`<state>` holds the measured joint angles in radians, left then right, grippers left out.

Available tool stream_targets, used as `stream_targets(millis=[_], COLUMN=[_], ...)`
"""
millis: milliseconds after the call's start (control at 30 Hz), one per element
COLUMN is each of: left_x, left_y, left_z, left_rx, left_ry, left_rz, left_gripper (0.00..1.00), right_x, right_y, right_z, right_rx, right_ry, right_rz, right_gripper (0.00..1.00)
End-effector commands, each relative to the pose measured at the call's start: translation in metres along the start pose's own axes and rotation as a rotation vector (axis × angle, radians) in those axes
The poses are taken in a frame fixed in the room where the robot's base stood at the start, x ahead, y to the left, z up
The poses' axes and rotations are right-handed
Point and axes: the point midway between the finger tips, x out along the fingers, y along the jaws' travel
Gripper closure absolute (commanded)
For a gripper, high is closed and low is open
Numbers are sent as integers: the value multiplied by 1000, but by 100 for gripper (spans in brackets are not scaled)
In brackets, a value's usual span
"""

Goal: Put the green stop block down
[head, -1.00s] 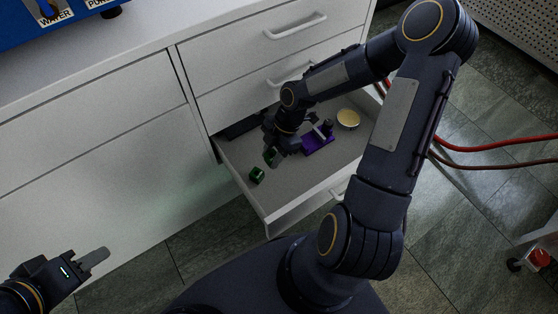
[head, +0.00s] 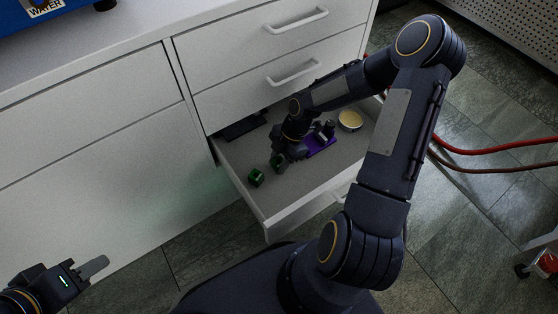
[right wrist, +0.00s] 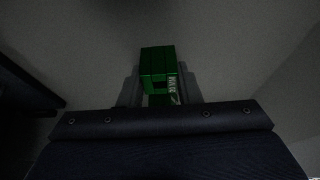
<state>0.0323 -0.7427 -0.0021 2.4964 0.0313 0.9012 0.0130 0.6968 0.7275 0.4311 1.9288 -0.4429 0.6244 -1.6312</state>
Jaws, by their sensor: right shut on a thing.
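My right gripper (head: 279,164) is inside the open drawer (head: 305,193), pointing down. It is shut on a green stop block (right wrist: 157,66), which sits between the two fingers in the right wrist view and bears a white "20 MM" marking. In the head view the held block is mostly hidden by the gripper. Whether it touches the drawer floor I cannot tell.
A purple holder (head: 321,144) with dark parts and a round cream-topped item (head: 350,121) are in the drawer, right of the gripper. A dark flat item (head: 243,126) lies at the back left. The front part of the drawer floor is clear.

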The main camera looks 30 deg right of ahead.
Motion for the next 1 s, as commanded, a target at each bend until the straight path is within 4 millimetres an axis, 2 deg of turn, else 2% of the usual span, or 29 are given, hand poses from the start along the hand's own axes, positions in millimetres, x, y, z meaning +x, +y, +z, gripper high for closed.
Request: stream_targets(millis=[33,167,433,533,667,1000], left_x=[0,0,0,-4,-14,-45], left_y=[0,0,0,2,7,21], left_z=[0,0,0,-2,-7,-23], left_rx=[0,0,0,0,0,0], left_ry=[0,0,0,0,0,0], left_rz=[0,0,0,0,0,0], left_gripper=[64,64,64,64,64,64], right_x=[1,0,0,-6,-28,-99], right_y=[0,0,0,0,1,0], right_z=[0,0,0,-2,-2,-2], right_rx=[0,0,0,0,2,2], right_ry=[0,0,0,-1,-2,-2], right_rz=[0,0,0,1,3,2], right_gripper=[66,48,48,48,48,48])
